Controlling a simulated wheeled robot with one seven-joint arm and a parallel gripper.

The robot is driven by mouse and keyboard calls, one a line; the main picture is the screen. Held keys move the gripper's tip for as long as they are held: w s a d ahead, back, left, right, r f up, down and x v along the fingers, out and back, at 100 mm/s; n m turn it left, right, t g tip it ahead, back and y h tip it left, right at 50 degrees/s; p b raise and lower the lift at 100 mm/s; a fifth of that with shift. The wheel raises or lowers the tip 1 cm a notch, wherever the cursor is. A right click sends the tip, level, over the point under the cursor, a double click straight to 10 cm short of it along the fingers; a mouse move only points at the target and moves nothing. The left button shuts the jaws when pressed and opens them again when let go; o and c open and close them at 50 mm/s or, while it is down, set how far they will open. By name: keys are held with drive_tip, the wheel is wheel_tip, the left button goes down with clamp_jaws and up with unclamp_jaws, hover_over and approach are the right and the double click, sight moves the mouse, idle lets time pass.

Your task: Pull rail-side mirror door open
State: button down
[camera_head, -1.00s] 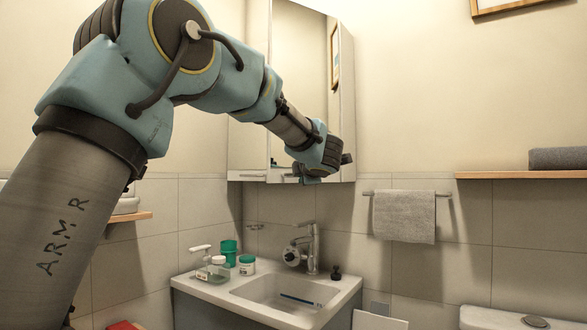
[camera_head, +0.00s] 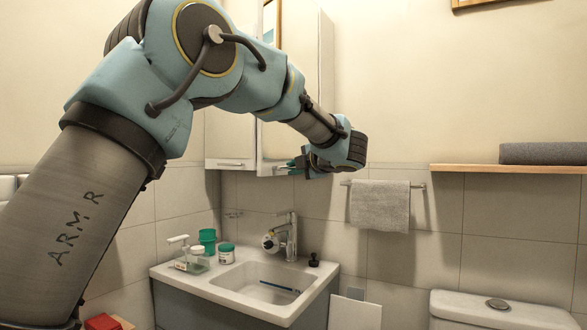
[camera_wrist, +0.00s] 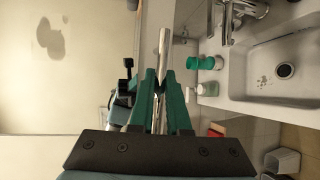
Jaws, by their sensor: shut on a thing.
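The mirror cabinet hangs on the wall above the sink, with a pale left door (camera_head: 231,140). The rail-side mirror door (camera_head: 288,60) is the right one, nearer the towel rail. Its left edge juts out lower than the left door, so it appears slightly ajar. My arm hides much of it. My gripper (camera_head: 288,167) is at its lower edge; in the wrist view the green fingers (camera_wrist: 163,82) are shut around a metal bar handle (camera_wrist: 164,48). The mirror surface (camera_wrist: 70,90) fills the left of the wrist view.
Below stands a sink (camera_head: 215,281) with a tap (camera_head: 290,238), soap bottle (camera_head: 180,255), green cup (camera_head: 207,238) and jar (camera_head: 226,254). A toilet (camera_head: 480,310) stands lower right.

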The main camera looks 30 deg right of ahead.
drive_tip(key=c, duration=0.9)
unclamp_jaws()
drive_tip(key=shift+s, duration=0.15)
drive_tip(key=s, duration=0.3)
drive_tip(key=s+r+b, duration=0.1)
drive_tip(key=s, duration=0.3)
drive_tip(key=s+r+b, duration=0.1)
drive_tip(key=s, duration=0.2)
drive_tip(key=shift+s+a, duration=0.2)
drive_tip(key=shift+a, duration=0.15)
drive_tip(key=shift+a, duration=0.1)
